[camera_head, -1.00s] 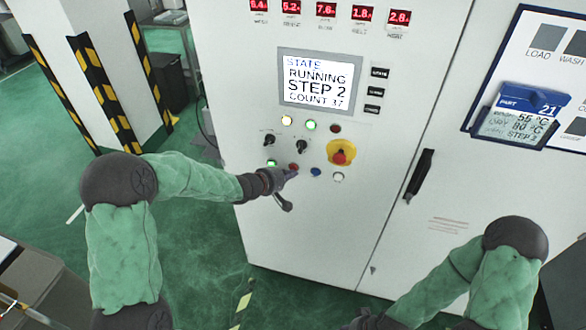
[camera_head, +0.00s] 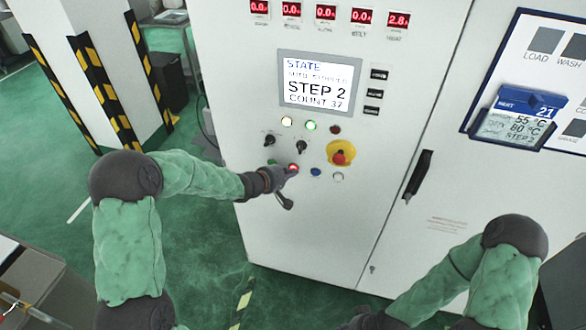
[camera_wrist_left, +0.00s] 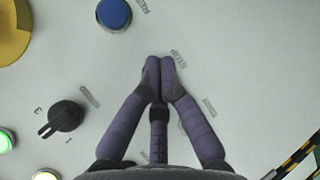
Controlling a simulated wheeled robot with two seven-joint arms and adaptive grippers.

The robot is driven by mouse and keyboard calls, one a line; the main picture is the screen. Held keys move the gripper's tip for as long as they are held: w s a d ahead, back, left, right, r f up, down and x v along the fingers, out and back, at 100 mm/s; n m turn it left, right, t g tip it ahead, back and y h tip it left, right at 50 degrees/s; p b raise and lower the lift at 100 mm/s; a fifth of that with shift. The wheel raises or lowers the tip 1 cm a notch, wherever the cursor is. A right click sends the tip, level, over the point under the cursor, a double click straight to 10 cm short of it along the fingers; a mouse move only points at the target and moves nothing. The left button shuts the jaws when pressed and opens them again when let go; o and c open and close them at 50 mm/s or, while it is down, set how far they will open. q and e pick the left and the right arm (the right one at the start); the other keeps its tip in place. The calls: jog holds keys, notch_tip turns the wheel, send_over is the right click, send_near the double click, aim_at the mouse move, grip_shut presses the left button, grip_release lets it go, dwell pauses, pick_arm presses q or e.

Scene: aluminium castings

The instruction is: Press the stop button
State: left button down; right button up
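The red stop button (camera_head: 293,168) glows red in the lower row of controls on the white cabinet (camera_head: 290,230). My left gripper (camera_head: 289,173) is at this button, with its fingertips at or very near it. In the left wrist view the fingers of my left gripper (camera_wrist_left: 160,62) are shut together with nothing between them, beside a printed STOP label (camera_wrist_left: 178,59). They hide the button there, so contact cannot be seen. My right gripper (camera_head: 368,321) is low at the bottom edge, partly cut off, away from the panel.
A blue button (camera_head: 315,172) is just right of the stop button; it also shows in the left wrist view (camera_wrist_left: 114,14). A yellow-ringed emergency stop (camera_head: 341,153) is further right. Black rotary knobs (camera_head: 301,146) sit above. The screen (camera_head: 318,82) reads STEP 2, COUNT 37.

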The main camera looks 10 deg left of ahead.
dwell(0.3)
pick_arm(q)
jog(key=shift+s, duration=0.8)
jog(key=s+p, duration=0.1)
jog(key=s, duration=0.4)
jog(key=shift+a, duration=0.1)
jog(key=shift+f, duration=0.1)
dwell(0.7)
